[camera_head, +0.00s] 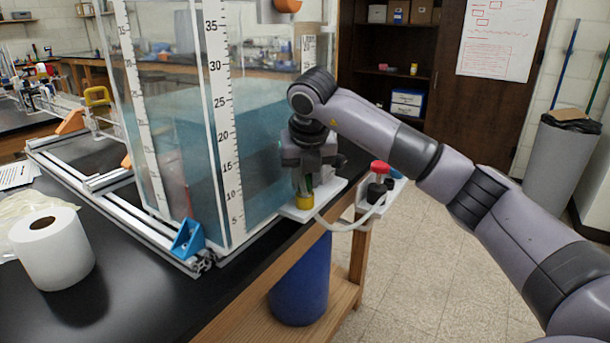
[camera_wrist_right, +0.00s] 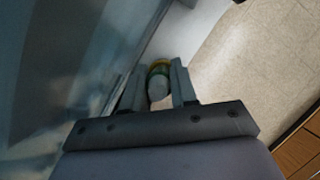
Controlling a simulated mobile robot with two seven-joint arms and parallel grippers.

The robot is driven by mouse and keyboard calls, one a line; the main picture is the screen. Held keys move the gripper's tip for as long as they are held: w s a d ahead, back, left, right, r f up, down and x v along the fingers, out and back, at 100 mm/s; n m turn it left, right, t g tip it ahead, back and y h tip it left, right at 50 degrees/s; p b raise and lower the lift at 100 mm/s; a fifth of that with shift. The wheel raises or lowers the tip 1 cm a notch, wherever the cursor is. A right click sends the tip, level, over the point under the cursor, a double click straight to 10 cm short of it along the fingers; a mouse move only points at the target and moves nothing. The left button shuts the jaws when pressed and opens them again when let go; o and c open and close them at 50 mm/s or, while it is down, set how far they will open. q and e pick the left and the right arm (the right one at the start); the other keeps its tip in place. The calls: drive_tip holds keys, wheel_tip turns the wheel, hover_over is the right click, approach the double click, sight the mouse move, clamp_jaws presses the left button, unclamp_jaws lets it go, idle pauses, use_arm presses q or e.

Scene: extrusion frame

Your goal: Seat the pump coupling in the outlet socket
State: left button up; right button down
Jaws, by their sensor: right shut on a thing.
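My right gripper (camera_head: 304,182) points down beside the right wall of the water tank, above a white shelf (camera_head: 328,196). It is shut on the pump coupling, a small pale piece (camera_wrist_right: 157,88) between the two fingers in the right wrist view. A yellow ring (camera_head: 304,201) shows just below the fingertips, with some green above it. The ring also shows past the pale piece in the wrist view (camera_wrist_right: 160,65). I cannot tell whether the ring belongs to the coupling or the outlet socket, nor how deep the coupling sits. My left gripper is out of view.
The clear tank (camera_head: 180,130) with measuring scales stands close left of my gripper. A pale hose (camera_head: 345,226) curves near the shelf towards a red-capped part (camera_head: 380,167). A blue barrel (camera_head: 300,285) stands below. A paper roll (camera_head: 55,248) stands on the black bench.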

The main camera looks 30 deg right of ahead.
drive_tip(key=shift+f, duration=0.15)
drive_tip(key=c, duration=1.2)
unclamp_jaws()
drive_tip(key=shift+o, duration=0.2)
drive_tip(key=shift+r, duration=0.35)
drive_tip(key=v, duration=1.1)
drive_tip(key=shift+s+r+p, duration=0.2)
drive_tip(key=shift+r+p, duration=0.1)
drive_tip(key=shift+p, duration=0.1)
drive_tip(key=shift+a, duration=0.1)
